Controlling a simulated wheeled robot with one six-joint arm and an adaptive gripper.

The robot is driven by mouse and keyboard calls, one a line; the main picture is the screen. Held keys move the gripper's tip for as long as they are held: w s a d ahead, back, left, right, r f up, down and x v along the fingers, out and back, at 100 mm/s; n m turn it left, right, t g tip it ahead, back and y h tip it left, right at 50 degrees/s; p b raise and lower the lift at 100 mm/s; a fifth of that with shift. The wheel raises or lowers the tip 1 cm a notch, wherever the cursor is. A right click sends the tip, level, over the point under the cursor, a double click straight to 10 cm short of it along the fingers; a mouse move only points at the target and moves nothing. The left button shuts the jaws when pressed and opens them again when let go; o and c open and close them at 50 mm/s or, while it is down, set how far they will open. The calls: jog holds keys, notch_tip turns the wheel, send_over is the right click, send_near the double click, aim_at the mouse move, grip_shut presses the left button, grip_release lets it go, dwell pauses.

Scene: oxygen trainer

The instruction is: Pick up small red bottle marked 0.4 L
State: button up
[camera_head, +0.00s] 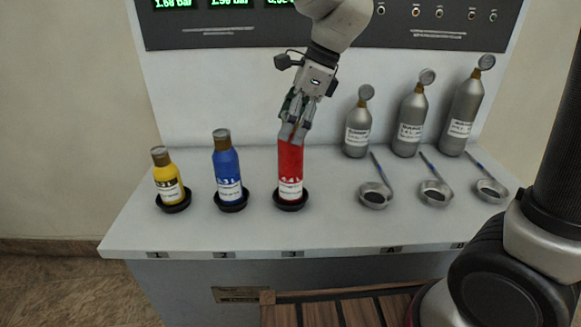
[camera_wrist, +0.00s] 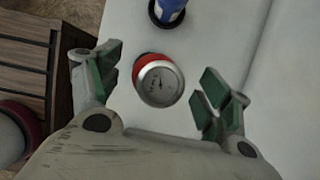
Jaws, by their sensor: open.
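The red bottle (camera_head: 290,160) stands upright in a black round holder (camera_head: 290,205) above the number 3 on the bench. Its white label is only partly legible. My gripper (camera_head: 293,126) is directly above it, pointing down, with the fingers at the bottle's top and hiding its cap. In the wrist view, the round gauge (camera_wrist: 160,85) on the bottle's top lies between my open fingers (camera_wrist: 162,86), with gaps on both sides. A bit of the red body (camera_wrist: 148,64) shows behind the gauge.
A blue bottle (camera_head: 227,170) and a yellow bottle (camera_head: 167,180) stand in holders to the left. Grey cylinders (camera_head: 410,120) stand at the back right, behind metal ring holders (camera_head: 436,193). A dark display panel (camera_head: 230,25) is behind. The front bench strip is clear.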

aim_at(291, 164)
jog(key=x, duration=0.4)
jog(key=shift+s+f, duration=0.15)
grip_shut()
